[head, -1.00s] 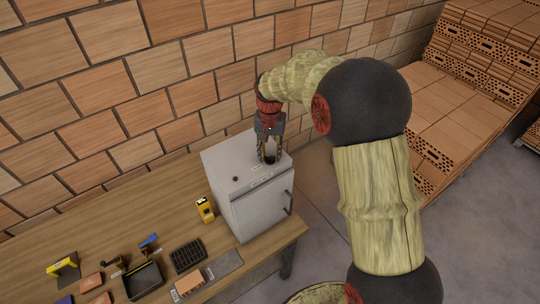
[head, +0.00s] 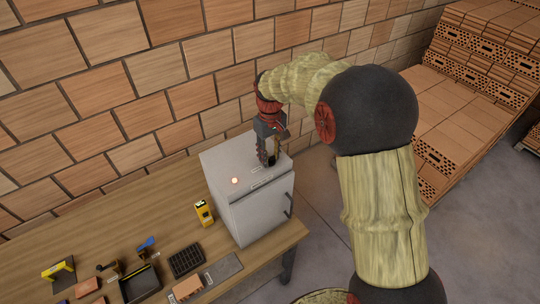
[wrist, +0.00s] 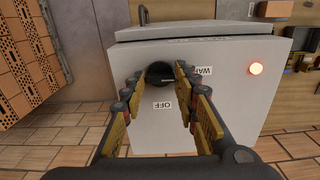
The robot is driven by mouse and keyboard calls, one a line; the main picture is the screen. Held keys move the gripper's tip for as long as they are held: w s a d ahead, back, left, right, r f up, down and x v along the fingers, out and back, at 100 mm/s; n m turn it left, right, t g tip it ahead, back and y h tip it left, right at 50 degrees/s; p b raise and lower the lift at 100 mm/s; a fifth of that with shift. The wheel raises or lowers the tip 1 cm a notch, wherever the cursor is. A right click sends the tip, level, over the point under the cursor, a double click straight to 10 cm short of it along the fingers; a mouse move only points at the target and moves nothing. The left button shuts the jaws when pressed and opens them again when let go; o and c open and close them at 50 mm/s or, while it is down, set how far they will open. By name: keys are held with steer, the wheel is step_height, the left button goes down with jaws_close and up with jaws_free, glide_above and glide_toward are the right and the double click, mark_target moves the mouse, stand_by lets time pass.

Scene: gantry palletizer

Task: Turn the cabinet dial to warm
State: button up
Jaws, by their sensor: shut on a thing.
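The white cabinet (head: 262,214) stands on the wooden bench, and its top face fills much of the wrist view (wrist: 225,115). The round black dial (wrist: 160,73) is on that top face. An OFF label (wrist: 162,105) and a partly covered WARM label (wrist: 204,71) lie beside it, upside down in the wrist view. My gripper (head: 268,160) points down over the dial; in the wrist view its fingers (wrist: 157,80) are shut on the dial from both sides. The dial's exact pointer direction is hard to read. An indicator light (head: 235,181) on the cabinet top glows orange-red.
A yellow device (head: 204,212) stands left of the cabinet. A black grid tray (head: 186,262), a black bin (head: 141,283) and small tools lie on the bench (head: 100,225). A brick wall stands behind; brick stacks (head: 478,110) are at right.

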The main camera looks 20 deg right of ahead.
steer(key=shift+w+n, duration=0.1)
steer(key=shift+n, duration=0.2)
steer(key=o, duration=1.1)
step_height(320, 180, up, 12)
stand_by(0.3)
stand_by(0.4)
